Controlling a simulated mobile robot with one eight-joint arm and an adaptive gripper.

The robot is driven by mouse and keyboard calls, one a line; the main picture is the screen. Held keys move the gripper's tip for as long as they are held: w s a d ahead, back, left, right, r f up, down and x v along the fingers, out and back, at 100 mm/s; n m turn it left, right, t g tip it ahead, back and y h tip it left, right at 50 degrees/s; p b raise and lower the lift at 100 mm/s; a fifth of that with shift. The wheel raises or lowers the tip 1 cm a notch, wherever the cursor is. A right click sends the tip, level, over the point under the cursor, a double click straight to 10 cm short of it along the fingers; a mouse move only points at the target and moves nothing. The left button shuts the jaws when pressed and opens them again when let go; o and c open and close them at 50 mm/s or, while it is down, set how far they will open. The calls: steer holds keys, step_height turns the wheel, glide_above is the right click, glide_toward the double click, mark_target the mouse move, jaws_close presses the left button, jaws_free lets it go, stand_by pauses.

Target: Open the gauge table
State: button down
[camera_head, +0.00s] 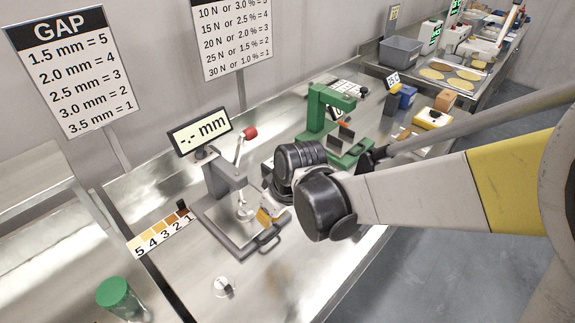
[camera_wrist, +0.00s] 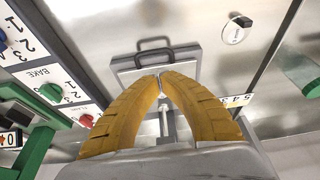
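The gauge table is the grey device with a flat plate (camera_head: 222,222), an upright post, a red-knobbed lever (camera_head: 249,133) and a display (camera_head: 199,132) reading "-.- mm". A dark loop handle (camera_head: 264,246) sticks out from the plate's front. In the wrist view the plate (camera_wrist: 125,75) and handle (camera_wrist: 153,39) lie beyond my fingertips. My gripper (camera_head: 262,216) has yellow fingers and is over the plate's right side, near the handle. In the wrist view the fingertips (camera_wrist: 160,78) come together with nothing visible between them. Contact with the plate cannot be told.
A green-lidded jar (camera_head: 116,295) stands at the lower left. A numbered colour strip (camera_head: 162,232) lies left of the gauge. A green press (camera_head: 328,115) stands behind my wrist to the right.

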mark_target(261, 234)
steer(key=b+x, duration=0.3)
steer(key=x, duration=0.5)
steer(key=shift+a+f, duration=0.15)
steer(key=shift+f, duration=0.15)
steer(key=s+d, duration=0.2)
steer(key=d, duration=0.1)
steer(key=s+d, duration=0.2)
steer(key=s, duration=0.1)
steer(key=s+d, duration=0.2)
steer(key=d, duration=0.1)
steer(key=shift+s+d, duration=0.15)
steer(key=shift+d, duration=0.15)
steer(key=shift+r, duration=0.15)
